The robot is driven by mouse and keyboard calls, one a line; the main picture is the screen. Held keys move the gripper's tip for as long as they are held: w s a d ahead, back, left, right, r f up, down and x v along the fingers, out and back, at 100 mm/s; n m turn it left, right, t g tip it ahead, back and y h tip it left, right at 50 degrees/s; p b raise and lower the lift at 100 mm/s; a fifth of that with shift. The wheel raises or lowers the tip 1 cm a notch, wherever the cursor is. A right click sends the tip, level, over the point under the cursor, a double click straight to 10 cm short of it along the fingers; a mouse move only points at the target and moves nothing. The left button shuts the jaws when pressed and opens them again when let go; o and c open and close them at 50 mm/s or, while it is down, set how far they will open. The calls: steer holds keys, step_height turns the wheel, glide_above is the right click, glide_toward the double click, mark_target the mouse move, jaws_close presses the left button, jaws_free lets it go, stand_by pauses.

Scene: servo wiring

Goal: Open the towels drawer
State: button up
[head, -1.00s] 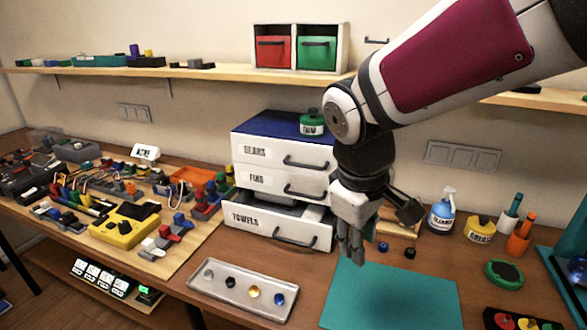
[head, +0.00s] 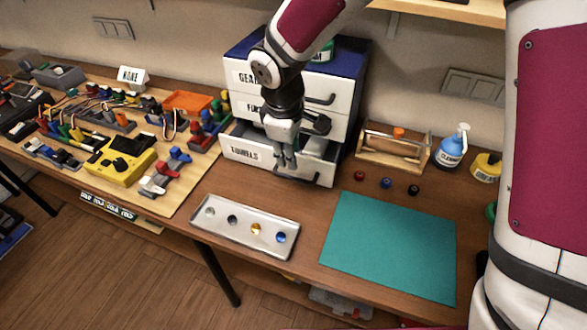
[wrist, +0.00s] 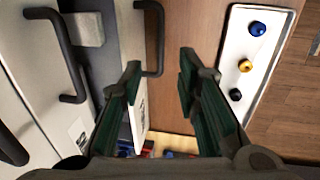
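The towels drawer (head: 242,150) is the bottom drawer of a white cabinet with a blue top. It stands partly pulled out, and its open inside shows behind the front. My gripper (head: 287,162) is over the drawer's front in the head view, hiding part of it. In the wrist view my gripper (wrist: 160,74) is open, its two dark fingers apart. The drawer's dark bar handle (wrist: 158,42) shows just beyond the gap between the fingertips. I see no clear contact with it. A grey item (wrist: 86,29) shows inside the drawer.
A metal tray (head: 222,228) with small coloured parts lies in front of the cabinet. A teal mat (head: 390,245) lies to the right. A wooden rack (head: 392,160) and a cleaner bottle (head: 452,150) stand behind it. Electronics fill the board (head: 120,195) at left.

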mark_target(294, 178)
steer(key=f, duration=0.3)
steer(key=w+f, duration=0.1)
steer(key=f, duration=0.5)
steer(key=shift+w+d+f, duration=0.15)
steer(key=shift+w+d, duration=0.15)
jaws_close()
